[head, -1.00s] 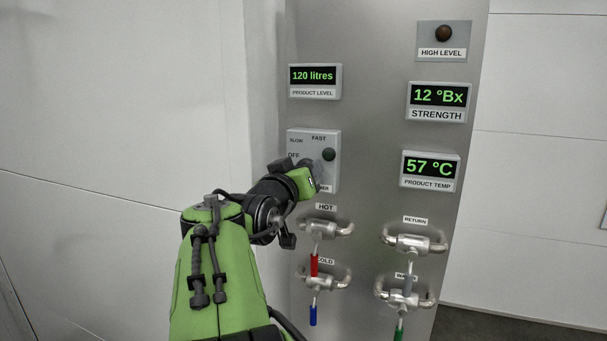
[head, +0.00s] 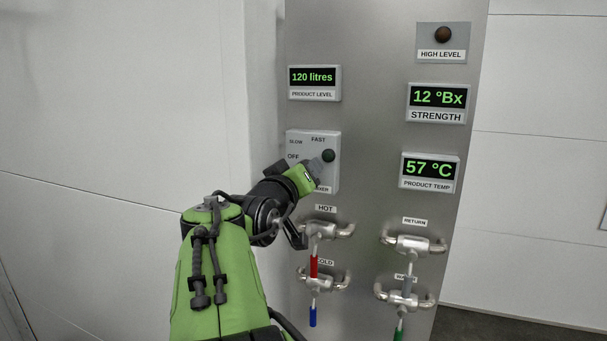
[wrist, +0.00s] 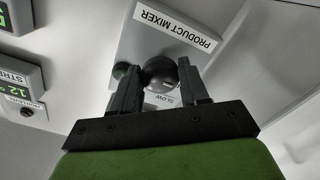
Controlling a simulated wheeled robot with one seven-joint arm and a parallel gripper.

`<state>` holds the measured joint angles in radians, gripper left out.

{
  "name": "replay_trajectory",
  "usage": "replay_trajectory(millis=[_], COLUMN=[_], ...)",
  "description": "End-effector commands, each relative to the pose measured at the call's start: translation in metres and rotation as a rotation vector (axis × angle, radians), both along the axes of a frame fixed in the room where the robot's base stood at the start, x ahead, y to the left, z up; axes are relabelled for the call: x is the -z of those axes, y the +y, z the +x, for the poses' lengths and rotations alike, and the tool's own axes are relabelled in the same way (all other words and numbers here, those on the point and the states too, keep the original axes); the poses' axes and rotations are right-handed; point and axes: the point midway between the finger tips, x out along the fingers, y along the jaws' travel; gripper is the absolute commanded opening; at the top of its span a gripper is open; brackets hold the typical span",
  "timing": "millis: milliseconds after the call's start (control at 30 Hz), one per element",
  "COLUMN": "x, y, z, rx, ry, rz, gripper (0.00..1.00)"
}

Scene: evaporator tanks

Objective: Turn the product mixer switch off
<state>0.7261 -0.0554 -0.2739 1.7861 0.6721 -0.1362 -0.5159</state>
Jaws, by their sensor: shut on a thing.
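The product mixer box (head: 333,176) is a pale grey panel box with SLOW, FAST and OFF marks and a dark green lamp (head: 328,156). Its switch is a round black knob (wrist: 161,72), seen in the wrist view, where the PRODUCT MIXER label (wrist: 172,27) also shows. My gripper (wrist: 158,76) has one finger on each side of the knob and is shut on it. In the head view my gripper (head: 318,169) covers the knob and part of the label. I cannot tell which mark the knob points to.
Below the box are the hot valve with a red handle (head: 313,266) and the cold valve with a blue handle (head: 313,316), close under my wrist. Return (head: 415,244) and lower-right valves stand to the right. Displays sit above and right. Bare wall lies left.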

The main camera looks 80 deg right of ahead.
Motion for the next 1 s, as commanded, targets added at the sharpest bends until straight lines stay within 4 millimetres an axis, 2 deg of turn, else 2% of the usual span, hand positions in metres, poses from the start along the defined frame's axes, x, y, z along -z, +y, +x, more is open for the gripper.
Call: replay_trajectory(millis=[33,167,200,433,533,667,1000], x=[0.000,0.000,0.000,0.000,0.000,0.002,0.002], y=[0.000,0.000,0.000,0.000,0.008,0.036,0.129], z=[0.000,0.000,0.000,0.000,0.002,0.005,0.014], rx=[0.001,0.000,0.000,0.000,-0.005,-0.008,-0.007], ry=[0.002,0.001,0.001,0.000,-0.002,-0.004,0.000], rz=[0.001,0.000,0.000,0.000,-0.002,-0.002,-0.001], gripper=[0.48,0.67,0.69,0.69,0.69,0.69,0.69])
